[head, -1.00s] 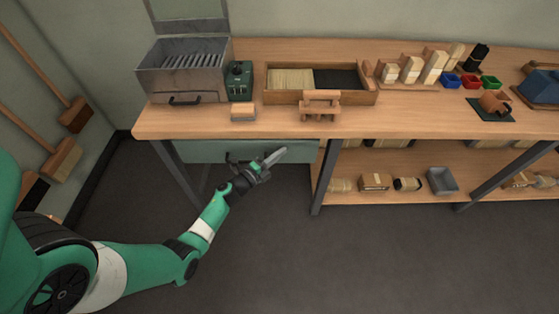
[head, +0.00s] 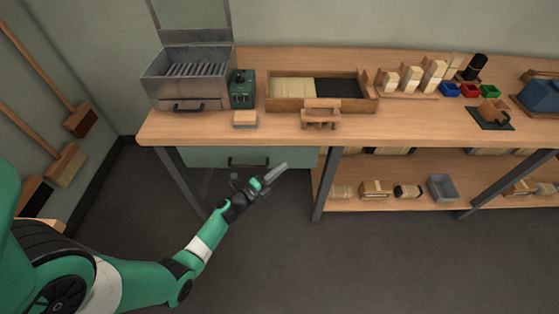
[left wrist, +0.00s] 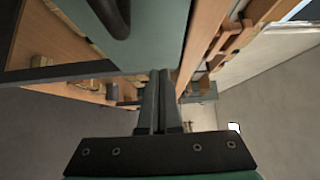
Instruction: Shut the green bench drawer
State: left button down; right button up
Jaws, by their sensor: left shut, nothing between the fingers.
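The green bench drawer (head: 215,158) is under the left part of the bench top, its front close below the bench edge. No open inside of it shows. Its dark bar handle (head: 249,161) is at the middle of the front. In the left wrist view the green drawer front (left wrist: 150,35) and handle (left wrist: 110,18) fill the upper left. My left gripper (head: 283,167) is shut and empty, in front of the drawer's lower right part, right of and below the handle. Its closed fingers also show in the left wrist view (left wrist: 160,78), apart from the handle. My right gripper is not in view.
The wooden bench (head: 400,128) carries a metal hopper (head: 185,75), a green box (head: 242,90) and a wooden tray (head: 290,104). A dark bench leg (head: 322,190) stands just right of the drawer. The floor in front is clear.

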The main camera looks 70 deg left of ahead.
pick_arm(q)
jog(key=p+v, duration=0.2)
jog(key=v, duration=0.7)
jog(key=shift+s+p, duration=0.25)
jog(key=shift+p, duration=0.05)
